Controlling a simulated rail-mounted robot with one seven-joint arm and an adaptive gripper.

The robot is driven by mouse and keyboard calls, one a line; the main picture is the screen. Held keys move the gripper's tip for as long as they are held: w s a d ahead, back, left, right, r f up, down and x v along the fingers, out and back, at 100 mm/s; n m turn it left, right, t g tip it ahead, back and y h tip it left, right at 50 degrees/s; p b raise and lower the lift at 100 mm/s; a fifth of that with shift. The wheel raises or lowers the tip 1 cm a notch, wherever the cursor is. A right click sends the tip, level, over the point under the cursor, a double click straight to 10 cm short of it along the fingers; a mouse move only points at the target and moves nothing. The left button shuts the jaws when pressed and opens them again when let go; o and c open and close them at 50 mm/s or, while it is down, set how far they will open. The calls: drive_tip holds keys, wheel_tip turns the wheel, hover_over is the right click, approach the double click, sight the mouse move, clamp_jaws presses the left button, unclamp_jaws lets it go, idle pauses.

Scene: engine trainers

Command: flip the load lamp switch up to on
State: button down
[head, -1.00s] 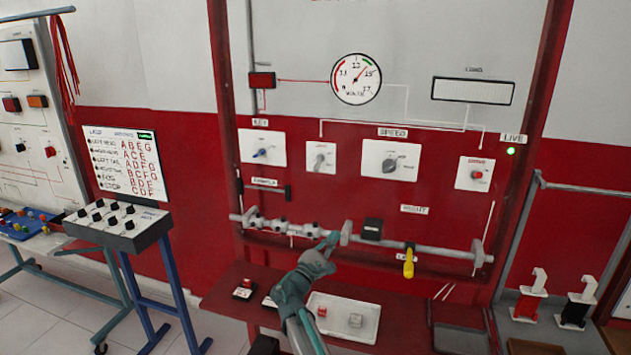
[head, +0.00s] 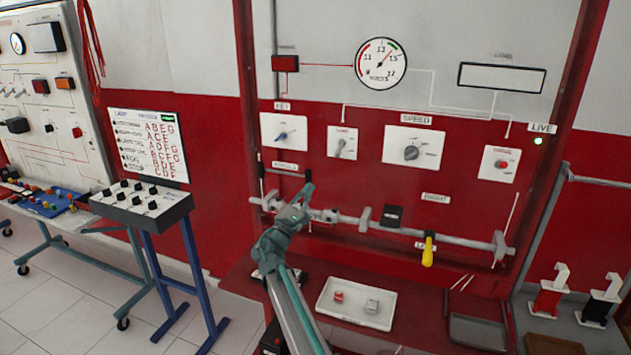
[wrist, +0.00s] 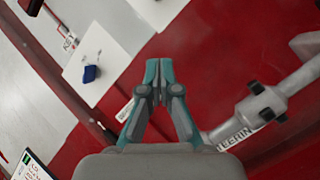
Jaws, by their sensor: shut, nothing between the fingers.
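A small white plate with a grey lever (head: 342,144) sits on the red panel between the key plate and the speed plate. It may be the load lamp switch, but its label is too small to read, and I cannot tell its on or off position. A white rectangular lamp (head: 502,78) with a blurred label is at the upper right. My gripper (head: 303,192) is shut and empty, below and left of the lever plate, in front of the grey bar. In the wrist view my gripper (wrist: 158,70) points towards the red panel, fingertips together.
A horizontal grey bar (head: 465,239) with clamps and a yellow handle (head: 428,250) crosses the panel. The key plate's blue knob (wrist: 90,74) shows in the wrist view. A white tray (head: 380,321) lies on the red shelf below. A control box (head: 127,209) stands to the left.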

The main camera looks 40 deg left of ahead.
sight(339, 150)
drive_tip(key=p+x, duration=0.3)
drive_tip(key=x, duration=0.7)
drive_tip(key=shift+r, duration=0.15)
drive_tip(key=d+r+p, duration=0.1)
drive_tip(key=d+r, duration=0.1)
drive_tip(key=d, duration=0.1)
drive_tip(key=shift+s+d+p, duration=0.1)
drive_tip(key=shift+d+p, duration=0.05)
drive_tip(key=shift+p, duration=0.25)
drive_tip(key=shift+s+r, duration=0.1)
drive_tip(key=shift+s, duration=0.05)
